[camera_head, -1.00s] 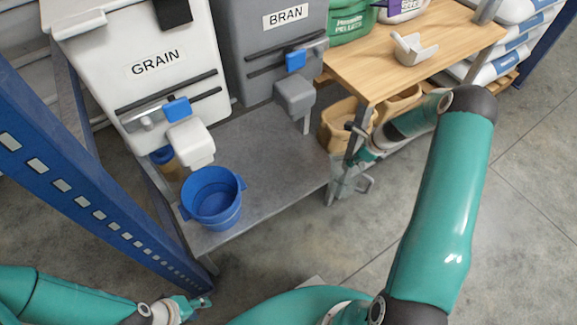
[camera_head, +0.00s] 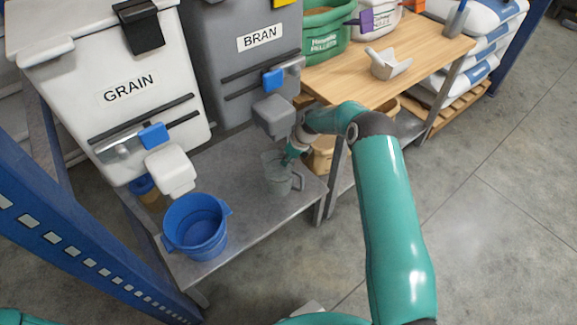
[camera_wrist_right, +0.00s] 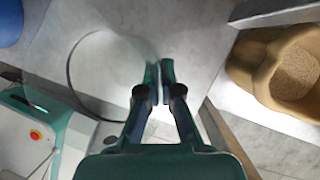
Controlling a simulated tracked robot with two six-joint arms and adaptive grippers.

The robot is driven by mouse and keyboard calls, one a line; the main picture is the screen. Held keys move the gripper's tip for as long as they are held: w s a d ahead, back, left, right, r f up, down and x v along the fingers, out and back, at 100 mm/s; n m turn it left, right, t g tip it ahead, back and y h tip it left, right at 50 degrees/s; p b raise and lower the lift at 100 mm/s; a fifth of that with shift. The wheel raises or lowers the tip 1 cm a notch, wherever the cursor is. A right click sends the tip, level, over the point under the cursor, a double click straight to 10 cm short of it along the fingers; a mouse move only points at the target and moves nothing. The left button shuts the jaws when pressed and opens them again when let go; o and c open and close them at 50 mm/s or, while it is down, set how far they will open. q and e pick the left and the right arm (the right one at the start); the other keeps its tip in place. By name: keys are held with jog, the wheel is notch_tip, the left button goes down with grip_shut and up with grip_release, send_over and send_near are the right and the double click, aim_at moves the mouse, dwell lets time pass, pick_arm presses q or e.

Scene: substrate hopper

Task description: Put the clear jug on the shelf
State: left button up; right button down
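The clear jug (camera_head: 275,183) is upright over the metal shelf (camera_head: 235,195), below the grey BRAN hopper's spout (camera_head: 272,114). I cannot tell whether its base touches the shelf. My right gripper (camera_head: 287,160) reaches down to the jug's rim from the right. In the right wrist view, the gripper's fingers (camera_wrist_right: 159,75) are nearly together, pinching the jug's thin wall; its round rim (camera_wrist_right: 70,72) shows to their left. The jug's handle faces right in the head view. My left gripper is out of view; only a bit of its arm shows at bottom left.
A blue bucket (camera_head: 196,228) stands on the shelf to the left, near the white GRAIN hopper (camera_head: 110,85). A wooden table (camera_head: 425,55) with a scoop (camera_head: 388,64) stands right. A tan bin (camera_wrist_right: 285,75) sits below it. A blue post (camera_head: 80,245) borders the left.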

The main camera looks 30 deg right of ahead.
aim_at(287, 170)
notch_tip(287, 170, down, 3)
jog(key=shift+f+b, duration=0.2)
jog(key=shift+b, duration=0.25)
jog(key=shift+r, duration=0.1)
jog(key=c, duration=1.3)
grip_release()
jog(key=p+v, duration=0.2)
jog(key=v, duration=0.5)
jog(key=shift+s+r, duration=0.1)
jog(key=shift+r, duration=0.1)
